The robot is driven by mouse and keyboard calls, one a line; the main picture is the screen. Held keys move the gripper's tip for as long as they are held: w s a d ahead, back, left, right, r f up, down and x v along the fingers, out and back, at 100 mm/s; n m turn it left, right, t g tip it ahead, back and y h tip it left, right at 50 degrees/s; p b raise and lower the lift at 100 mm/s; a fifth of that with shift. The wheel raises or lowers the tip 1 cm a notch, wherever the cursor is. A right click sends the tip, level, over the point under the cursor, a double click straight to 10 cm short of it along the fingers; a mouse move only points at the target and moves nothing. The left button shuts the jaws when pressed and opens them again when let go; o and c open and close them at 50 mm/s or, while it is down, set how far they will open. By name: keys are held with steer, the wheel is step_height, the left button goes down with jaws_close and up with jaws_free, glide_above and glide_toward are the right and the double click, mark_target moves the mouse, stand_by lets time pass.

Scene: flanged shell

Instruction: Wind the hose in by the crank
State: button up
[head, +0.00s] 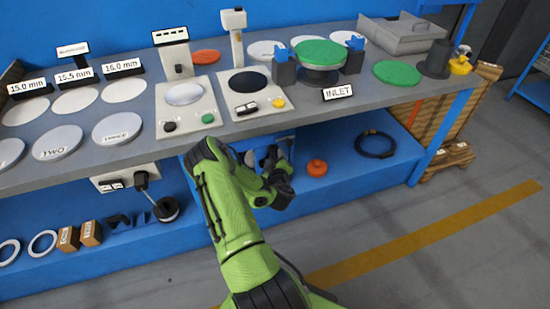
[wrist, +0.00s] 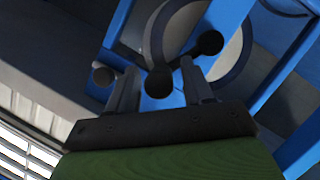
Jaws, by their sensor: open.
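In the wrist view, a grey reel-like ring (wrist: 158,32) sits in a blue frame (wrist: 223,17), with another curved grey rim to its right. Several dark round knobs show there; one knob (wrist: 158,83) appears between the fingers of my gripper (wrist: 159,68), another (wrist: 209,42) beyond the right fingertip. The fingers are apart, and I see no contact with the knob. Which knob is the crank's handle I cannot tell. In the head view my gripper (head: 274,160) is under the bench front, before the blue frame (head: 243,143); my arm hides much of it.
The grey bench top (head: 300,115) hangs over the work area, carrying discs, instruments and a green-topped flange. On the blue lower shelf (head: 345,185) are an orange knob-like object (head: 317,168) and a dark coiled ring (head: 376,144). The floor in front is clear.

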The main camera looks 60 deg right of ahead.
steer(key=shift+w+d, duration=0.2)
steer(key=shift+d, duration=0.05)
steer(key=shift+f, duration=0.1)
steer(key=shift+c, duration=0.3)
jaws_close()
